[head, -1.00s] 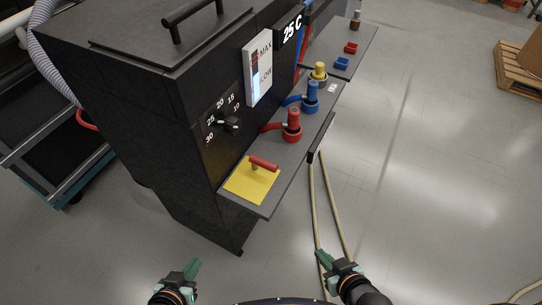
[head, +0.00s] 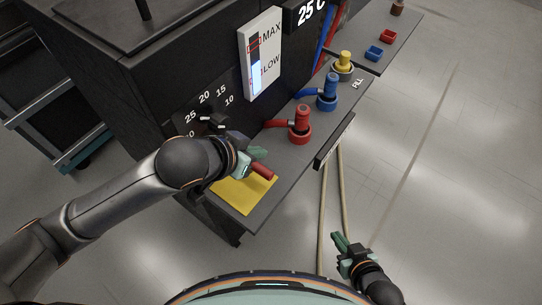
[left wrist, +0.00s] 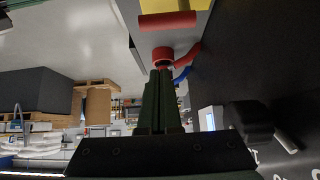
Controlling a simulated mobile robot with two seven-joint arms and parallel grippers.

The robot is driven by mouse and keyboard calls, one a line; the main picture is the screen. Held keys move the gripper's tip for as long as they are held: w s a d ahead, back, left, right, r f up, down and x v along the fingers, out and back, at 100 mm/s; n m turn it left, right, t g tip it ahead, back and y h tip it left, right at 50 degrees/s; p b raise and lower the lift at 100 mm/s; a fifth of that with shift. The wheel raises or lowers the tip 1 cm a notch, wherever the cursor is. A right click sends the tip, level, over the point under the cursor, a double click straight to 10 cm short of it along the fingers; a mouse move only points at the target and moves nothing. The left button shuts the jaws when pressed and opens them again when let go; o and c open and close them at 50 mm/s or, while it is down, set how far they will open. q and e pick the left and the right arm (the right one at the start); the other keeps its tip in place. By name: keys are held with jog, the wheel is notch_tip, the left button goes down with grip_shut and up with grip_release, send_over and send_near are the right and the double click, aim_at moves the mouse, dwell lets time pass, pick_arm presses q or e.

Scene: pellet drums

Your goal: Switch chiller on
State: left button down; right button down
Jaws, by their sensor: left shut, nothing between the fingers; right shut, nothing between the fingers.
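The chiller (head: 170,70) is a black cabinet with a "25 C" display (head: 311,12), a MAX/LOW level gauge (head: 262,60) and a black dial knob (head: 212,120) among printed numbers. On its front shelf a red T-shaped handle (head: 263,171) stands over a yellow plate (head: 245,194). My left gripper (head: 257,153) is shut and empty, just beside the handle on the cabinet side; I cannot tell if they touch. In the left wrist view the shut fingers (left wrist: 160,75) point past the red handle (left wrist: 168,20), apart from it in the picture. My right gripper (head: 337,238) is shut and empty over the floor.
The floor at right is clear.

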aim_at(258, 168)
pick_arm(q)
jog(key=shift+s+a, duration=0.1)
jog(key=b+x, duration=0.1)
jog(key=x, duration=0.8)
jog(key=shift+f, duration=0.45)
jog(key=shift+s+a+f, duration=0.15)
jog(key=shift+s+a, duration=0.3)
jog(key=shift+s, duration=0.2)
jog(key=shift+s+a+f, duration=0.15)
jog(key=shift+s+a, duration=0.3)
jog(key=shift+s, duration=0.2)
jog(key=shift+p, duration=0.3)
